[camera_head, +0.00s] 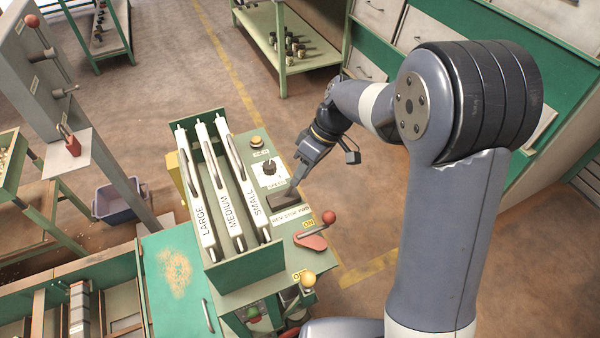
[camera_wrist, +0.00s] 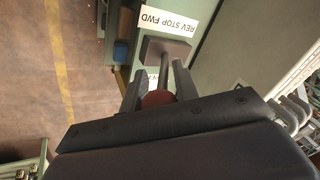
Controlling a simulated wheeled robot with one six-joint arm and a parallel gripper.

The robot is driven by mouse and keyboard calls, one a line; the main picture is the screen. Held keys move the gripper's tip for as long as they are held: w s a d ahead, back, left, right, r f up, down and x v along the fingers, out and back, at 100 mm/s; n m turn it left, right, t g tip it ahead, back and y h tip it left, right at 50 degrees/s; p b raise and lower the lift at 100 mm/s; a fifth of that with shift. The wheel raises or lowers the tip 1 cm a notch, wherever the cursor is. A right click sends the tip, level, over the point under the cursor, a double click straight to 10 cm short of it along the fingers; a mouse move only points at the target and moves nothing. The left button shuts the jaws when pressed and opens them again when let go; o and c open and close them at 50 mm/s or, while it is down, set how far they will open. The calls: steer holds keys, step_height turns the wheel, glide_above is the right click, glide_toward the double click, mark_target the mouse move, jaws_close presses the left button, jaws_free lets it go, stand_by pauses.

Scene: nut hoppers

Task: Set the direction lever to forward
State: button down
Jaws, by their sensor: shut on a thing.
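The direction lever has a dull red ball knob (camera_wrist: 158,98) on a thin metal rod (camera_wrist: 169,68) that rises from a dark block (camera_wrist: 165,47). Beside the block a white label (camera_wrist: 167,20) reads REV STOP FWD. In the head view the label (camera_head: 290,215) lies in front of the dark block (camera_head: 284,201) on the green console. My gripper (camera_head: 297,181) is low over the block, its fingers on both sides of the knob in the wrist view (camera_wrist: 160,88). It is shut on the knob. I cannot tell which position the lever is in.
A dark rotary knob (camera_head: 269,168) sits behind the block. Floor right of the console is open.

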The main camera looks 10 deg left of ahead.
stand_by(0.3)
steer(key=c, duration=1.1)
jaws_free()
steer(key=shift+c, duration=0.2)
steer(key=v, duration=1)
steer(key=shift+w+d+r, duration=0.15)
steer(key=shift+d+r, duration=0.1)
steer(key=shift+r, duration=0.05)
steer(key=x, duration=1)
steer(key=shift+a+f, duration=0.2)
steer(key=shift+f, duration=0.1)
steer(key=shift+s+a+r+p, duration=0.1)
steer(key=shift+s+a+p, duration=0.15)
steer(key=shift+s+p, duration=0.1)
